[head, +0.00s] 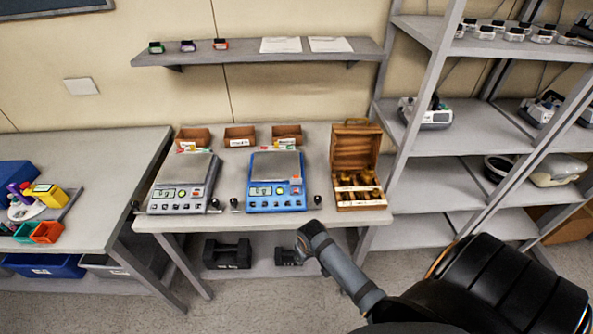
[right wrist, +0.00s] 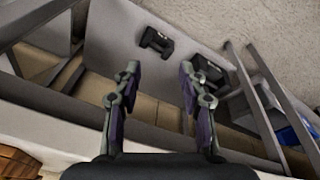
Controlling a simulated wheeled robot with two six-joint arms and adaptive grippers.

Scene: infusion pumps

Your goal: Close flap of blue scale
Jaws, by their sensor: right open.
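The blue scale (head: 277,204) stands on the middle table in the head view, with a grey metal plate on top and a lit display at its front. Small coloured parts show at its back edge, but I cannot make out the flap or its position. A grey scale (head: 184,205) of like shape stands to its left. My right gripper (right wrist: 158,76) is open and empty in the right wrist view, with its fingers pointing down past the table's front edge. In the head view my right arm is in front of the table, apart from the blue scale. My left gripper is not in view.
An open wooden box (head: 353,152) with brass weights stands right of the blue scale. Small cardboard boxes (head: 240,137) line the back. Black weights (head: 227,254) lie on the lower shelf. Small dark knobs (head: 318,200) stand near the front edge. Shelving (head: 430,185) bounds the right.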

